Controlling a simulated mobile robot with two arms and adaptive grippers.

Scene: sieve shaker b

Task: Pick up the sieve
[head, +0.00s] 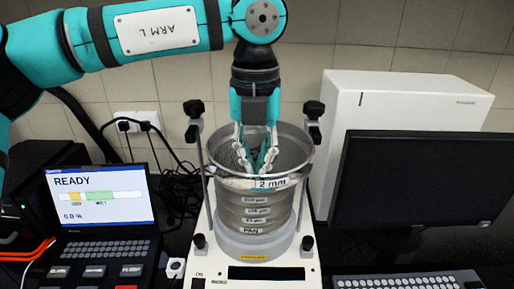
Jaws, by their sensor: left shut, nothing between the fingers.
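The sieve (230,183), a round metal ring labelled "2 mm", sits on top of a stack of smaller-labelled sieves (255,212) with a pan (250,232) at the bottom. The stack stands upright on the white shaker (215,268). My left gripper (262,168) points down into the top sieve's opening, its fingertips close together inside the rim. No object shows between the fingers. Whether the fingers touch the mesh or wall cannot be told. My right gripper does not show.
Two clamp rods with black knobs (193,110) (314,110) flank the stack. A laptop-like controller (100,200) reading "READY" stands at the left. A monitor (420,180), keyboard (410,282) and white box (400,100) crowd the right. Cables lie behind the controller.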

